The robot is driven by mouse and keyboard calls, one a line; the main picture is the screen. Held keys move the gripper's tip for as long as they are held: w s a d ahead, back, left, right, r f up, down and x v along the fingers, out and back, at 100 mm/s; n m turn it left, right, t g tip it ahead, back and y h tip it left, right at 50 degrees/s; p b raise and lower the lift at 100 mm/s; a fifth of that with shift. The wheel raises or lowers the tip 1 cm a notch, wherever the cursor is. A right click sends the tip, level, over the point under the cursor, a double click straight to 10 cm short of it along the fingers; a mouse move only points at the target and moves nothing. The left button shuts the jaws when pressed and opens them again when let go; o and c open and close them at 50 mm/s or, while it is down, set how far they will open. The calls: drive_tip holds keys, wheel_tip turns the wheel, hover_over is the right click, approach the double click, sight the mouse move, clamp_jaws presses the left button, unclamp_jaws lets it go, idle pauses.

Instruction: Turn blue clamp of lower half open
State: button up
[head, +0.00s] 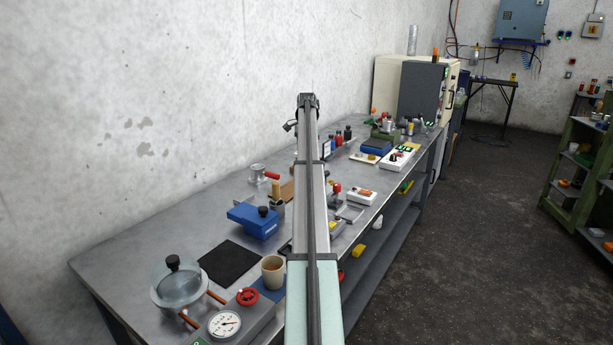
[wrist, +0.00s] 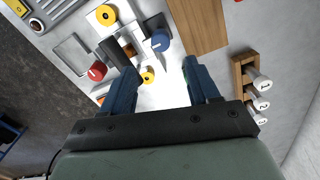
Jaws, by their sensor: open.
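In the wrist view a round blue knob (wrist: 160,42) with a pale mark sits beside a dark block (wrist: 118,52) on a light surface. It is the only blue turning part I see there; I cannot tell for sure whether it is the blue clamp or how far it is turned. My gripper (wrist: 160,76) is open and empty, with its two blue fingers apart. The knob appears beyond the fingertips, between their lines, and apart from them. A yellow knob (wrist: 147,77) shows between the fingers, near the left one. In the head view my arm hides the gripper and the blue knob.
A red knob (wrist: 97,71) and a yellow round part (wrist: 106,15) lie left in the wrist view. A wooden board (wrist: 198,24) and a rack (wrist: 240,76) of white numbered pieces are right. The head view shows a crowded metal bench (head: 140,250) along a wall.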

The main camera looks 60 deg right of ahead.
wheel_tip(320, 180, down, 10)
drive_tip(key=shift+f, duration=0.1)
idle(0.4)
drive_tip(key=c, duration=1)
